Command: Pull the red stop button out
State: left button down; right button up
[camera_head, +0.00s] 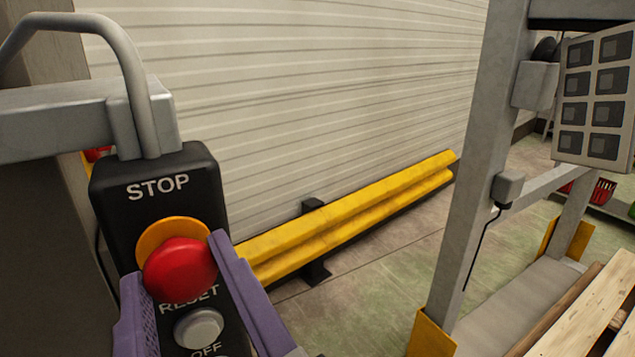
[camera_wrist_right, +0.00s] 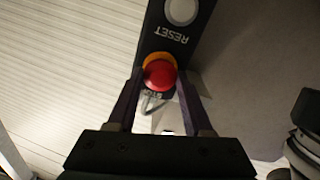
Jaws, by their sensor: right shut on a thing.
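The red stop button (camera_head: 181,268) is a round red mushroom head on a yellow-orange collar (camera_head: 165,236). It sits on a black control box (camera_head: 120,205) below the word STOP. My right gripper (camera_head: 178,264) has purple fingers, one on each side of the red head, and is shut on it. In the right wrist view the red button (camera_wrist_right: 160,73) sits between the two fingertips (camera_wrist_right: 160,80). Any gap between the head and its collar is hard to judge. My left gripper is in neither view.
A grey reset button (camera_head: 199,327) is just below the red one. A grey bent tube (camera_head: 125,60) rises above the box. A yellow guard rail (camera_head: 340,220) runs along the ribbed wall. A grey post (camera_head: 485,150) and wooden pallet (camera_head: 590,315) stand to the right.

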grip_shut()
dwell(0.7)
